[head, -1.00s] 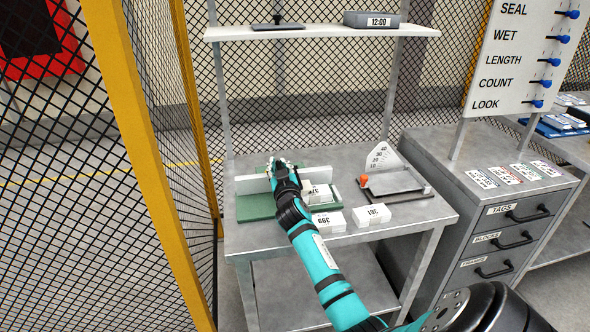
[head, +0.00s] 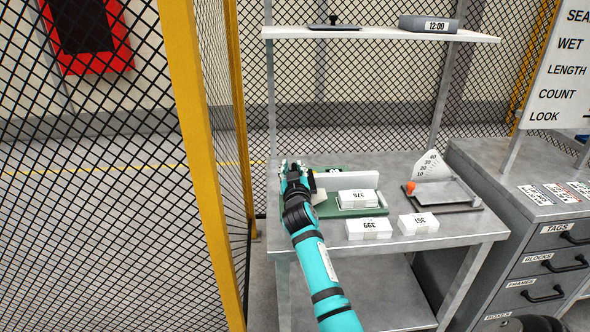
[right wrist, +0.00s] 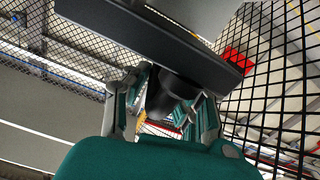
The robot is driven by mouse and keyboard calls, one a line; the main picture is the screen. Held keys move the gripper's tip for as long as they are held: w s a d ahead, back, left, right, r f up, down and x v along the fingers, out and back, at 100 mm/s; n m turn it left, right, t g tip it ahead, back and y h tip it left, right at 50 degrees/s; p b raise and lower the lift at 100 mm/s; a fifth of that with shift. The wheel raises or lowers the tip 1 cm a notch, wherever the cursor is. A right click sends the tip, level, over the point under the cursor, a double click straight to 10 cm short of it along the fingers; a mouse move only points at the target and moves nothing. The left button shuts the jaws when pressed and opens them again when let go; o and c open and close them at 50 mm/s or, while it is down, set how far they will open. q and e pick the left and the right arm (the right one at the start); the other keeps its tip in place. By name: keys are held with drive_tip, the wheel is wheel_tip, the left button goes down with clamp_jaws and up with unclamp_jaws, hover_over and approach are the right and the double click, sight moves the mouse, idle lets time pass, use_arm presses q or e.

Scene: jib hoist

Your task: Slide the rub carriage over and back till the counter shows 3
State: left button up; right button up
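The green rub base (head: 365,211) lies on the grey bench with a white upright strip (head: 350,180) along its back. My right gripper (head: 292,168) is at the base's left end and hides that part. In the right wrist view its fingers (right wrist: 170,108) stand on both sides of a dark knob (right wrist: 170,92) under a dark bar, seemingly the rub carriage, and look closed on it. A small part with white marks (head: 333,170), perhaps the counter, shows behind the strip; I cannot read it. A white block marked 376 (head: 357,199) sits on the base. My left gripper is not in view.
White blocks marked 399 (head: 368,229) and 361 (head: 418,224) lie at the bench front. A tilting plate with a scale (head: 446,192) stands to the right. A yellow-framed mesh fence (head: 196,150) is close on the left. A shelf (head: 380,34) hangs above.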

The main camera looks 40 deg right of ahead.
drive_tip(key=shift+o, duration=1)
drive_tip(key=shift+w+a, duration=0.1)
drive_tip(key=shift+s, duration=0.25)
drive_tip(key=v, duration=1.1)
drive_tip(key=shift+s+a, duration=0.2)
drive_tip(key=shift+a, duration=0.1)
drive_tip(key=shift+f, duration=0.15)
